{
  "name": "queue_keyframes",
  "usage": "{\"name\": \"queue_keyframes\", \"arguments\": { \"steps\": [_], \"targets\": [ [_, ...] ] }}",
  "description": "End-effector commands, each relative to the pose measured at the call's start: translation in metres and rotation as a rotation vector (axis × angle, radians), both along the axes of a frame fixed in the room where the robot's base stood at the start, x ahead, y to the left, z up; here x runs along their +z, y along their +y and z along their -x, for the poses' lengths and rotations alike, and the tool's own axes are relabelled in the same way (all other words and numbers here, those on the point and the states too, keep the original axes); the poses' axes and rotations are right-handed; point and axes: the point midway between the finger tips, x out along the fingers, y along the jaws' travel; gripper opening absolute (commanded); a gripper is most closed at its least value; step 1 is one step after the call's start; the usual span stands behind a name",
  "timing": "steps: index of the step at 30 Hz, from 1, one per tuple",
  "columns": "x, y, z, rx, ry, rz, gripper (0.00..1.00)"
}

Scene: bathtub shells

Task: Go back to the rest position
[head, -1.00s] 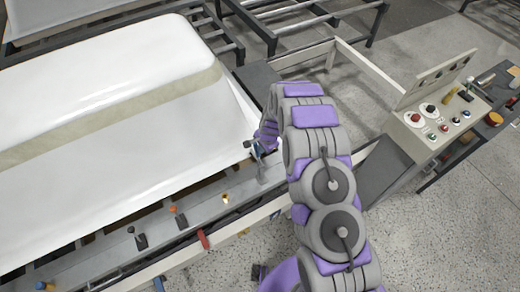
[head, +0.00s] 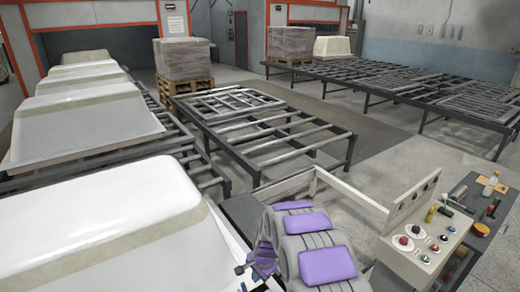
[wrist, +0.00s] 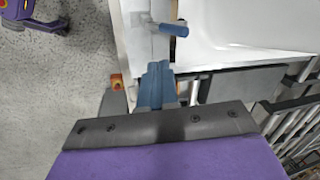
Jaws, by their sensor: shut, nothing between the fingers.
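My gripper (wrist: 157,82) shows in the wrist view with its blue fingers together and nothing between them. It is over the dark frame beside the near white bathtub shell (wrist: 245,28). In the head view, my purple and grey arm is at the bottom centre, folded close to the right edge of that shell (head: 110,240). The fingertips are hard to make out there. A blue-handled clamp (wrist: 172,29) is just beyond the fingers in the wrist view, apart from them.
A control box (head: 425,245) with buttons and a tool bench (head: 490,225) stand close on the right. Metal roller frames (head: 265,135) lie ahead. More shells (head: 85,125) are at the left. Wrapped pallets (head: 183,58) stand at the back. Open floor (head: 385,155) lies right of centre.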

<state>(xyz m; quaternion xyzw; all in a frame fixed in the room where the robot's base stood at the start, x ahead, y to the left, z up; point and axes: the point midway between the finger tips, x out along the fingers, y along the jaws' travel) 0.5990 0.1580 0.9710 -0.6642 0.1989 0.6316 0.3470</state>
Motion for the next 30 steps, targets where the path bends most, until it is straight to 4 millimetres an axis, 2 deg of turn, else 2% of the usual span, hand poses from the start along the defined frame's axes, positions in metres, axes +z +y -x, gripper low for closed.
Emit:
{"name": "queue_keyframes", "arguments": {
  "steps": [2,8,14,21,30],
  "targets": [
    [0.015,-0.005,0.006,0.024,-0.003,0.003,0.00],
    [0.066,-0.023,0.039,0.133,0.011,0.023,0.00],
    [0.112,-0.044,0.083,0.249,0.030,0.047,0.00],
    [0.158,-0.071,0.148,0.384,0.059,0.075,0.00],
    [0.197,-0.104,0.238,0.543,0.096,0.110,0.00]
  ]
}}
